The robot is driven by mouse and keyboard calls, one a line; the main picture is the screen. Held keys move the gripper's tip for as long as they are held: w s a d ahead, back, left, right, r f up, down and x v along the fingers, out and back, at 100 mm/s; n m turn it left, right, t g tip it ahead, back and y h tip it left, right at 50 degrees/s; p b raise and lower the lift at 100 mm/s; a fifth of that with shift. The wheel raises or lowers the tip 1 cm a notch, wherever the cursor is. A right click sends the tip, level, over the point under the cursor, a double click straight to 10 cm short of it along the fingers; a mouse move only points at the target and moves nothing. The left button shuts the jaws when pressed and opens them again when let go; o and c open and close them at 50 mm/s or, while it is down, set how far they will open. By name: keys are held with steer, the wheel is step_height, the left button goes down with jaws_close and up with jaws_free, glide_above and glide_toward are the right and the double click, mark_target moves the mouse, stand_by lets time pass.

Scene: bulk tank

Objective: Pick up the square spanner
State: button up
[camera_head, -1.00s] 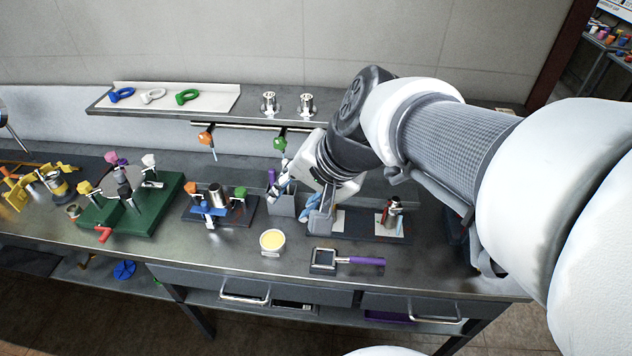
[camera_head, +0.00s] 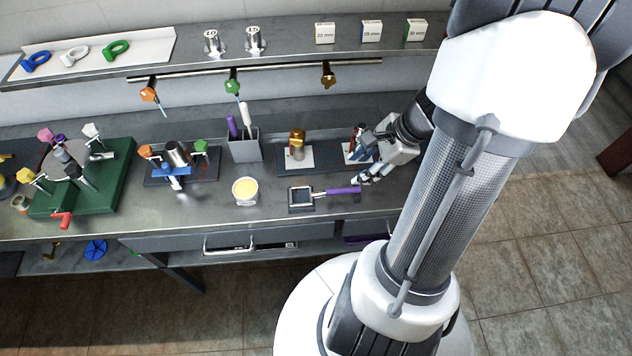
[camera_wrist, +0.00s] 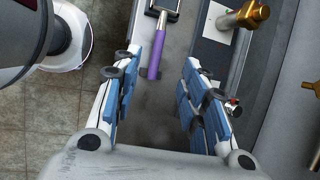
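I cannot tell for sure which thing is the square spanner. Tools hang from the rail under the shelf: one with an orange head (camera_head: 148,95), one with a green head (camera_head: 232,87) and a brass-coloured one (camera_head: 328,75). A purple-handled tool with a square frame (camera_head: 301,198) lies on the bench. Its purple handle (camera_wrist: 160,45) shows between my fingers in the wrist view, below them and apart. My gripper (camera_head: 366,162) is open and empty over the right part of the bench; its blue-padded fingers (camera_wrist: 160,72) are spread in the wrist view.
A brass fitting (camera_head: 297,146) and a red-topped fitting (camera_head: 358,148) stand on white cards near my gripper. A grey holder (camera_head: 245,148), a yellow-filled tub (camera_head: 245,190) and a green fixture (camera_head: 112,180) stand further left. Small boxes (camera_head: 371,31) sit on the shelf.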

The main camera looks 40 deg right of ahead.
steer(key=b, duration=0.4)
glide_above(336, 190)
steer(key=s, duration=0.2)
step_height(336, 190, down, 9)
steer(key=f+b, duration=0.1)
steer(key=f, duration=0.1)
steer(key=w+f+b, duration=0.1)
steer(key=f, duration=0.1)
steer(key=shift+w+d+f+b, duration=0.15)
steer(key=shift+f+b, duration=0.05)
steer(key=shift+b, duration=0.15)
steer(key=shift+w+f, duration=0.2)
steer(key=shift+f, duration=0.05)
steer(key=shift+c, duration=0.6)
jaws_close()
